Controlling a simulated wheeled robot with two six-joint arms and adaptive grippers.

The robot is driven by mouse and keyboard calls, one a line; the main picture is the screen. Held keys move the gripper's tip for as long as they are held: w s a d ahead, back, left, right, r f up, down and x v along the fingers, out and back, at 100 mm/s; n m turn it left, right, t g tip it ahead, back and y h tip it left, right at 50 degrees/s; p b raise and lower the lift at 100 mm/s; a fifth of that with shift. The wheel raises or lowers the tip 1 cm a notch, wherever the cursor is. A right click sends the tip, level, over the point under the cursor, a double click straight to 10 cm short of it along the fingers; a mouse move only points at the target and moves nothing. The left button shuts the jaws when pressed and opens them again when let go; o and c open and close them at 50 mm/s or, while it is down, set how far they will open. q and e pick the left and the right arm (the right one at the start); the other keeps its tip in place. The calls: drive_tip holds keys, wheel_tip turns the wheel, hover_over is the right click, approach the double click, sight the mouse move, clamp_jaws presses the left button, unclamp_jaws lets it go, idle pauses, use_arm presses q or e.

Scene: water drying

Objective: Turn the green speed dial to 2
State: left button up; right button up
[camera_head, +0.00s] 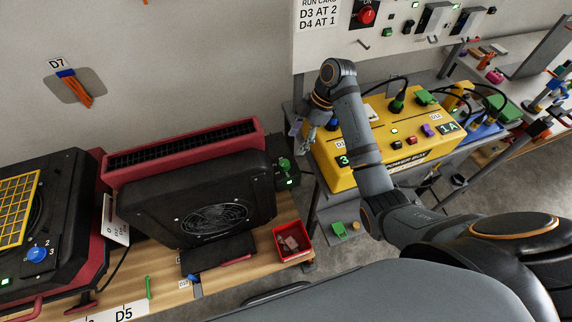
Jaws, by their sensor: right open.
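A green dial (285,164) sits on a small dark box at the right side of the black blower (200,200). A small green light (289,182) glows below it. Its number marks are too small to read, so I cannot tell its setting. My right gripper (302,137) hangs above and slightly right of the green dial in the picture, at the left edge of the yellow power box (345,180). It is open, appears empty, and seems apart from the dial. My left gripper is not in view.
A blue dial (37,254) with numbers is on the left machine. A red bin (292,242) stands on the wooden bench (235,283) below the green dial. A run card (318,14) reads D3 at 2, D4 at 1. My right forearm passes over the yellow box.

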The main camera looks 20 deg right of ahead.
sight(285, 162)
drive_tip(key=b+x, duration=0.3)
drive_tip(key=shift+f, duration=0.4)
drive_tip(key=shift+a+f+p, duration=0.4)
drive_tip(key=shift+f+p, duration=0.05)
drive_tip(key=shift+p, duration=0.3)
drive_tip(key=x, duration=0.4)
drive_tip(key=shift+a+f, duration=0.1)
drive_tip(key=shift+f, duration=0.05)
drive_tip(key=shift+w+a+f, duration=0.1)
drive_tip(key=shift+a+f, duration=0.05)
drive_tip(key=shift+f, duration=0.45)
drive_tip(key=shift+c, duration=0.2)
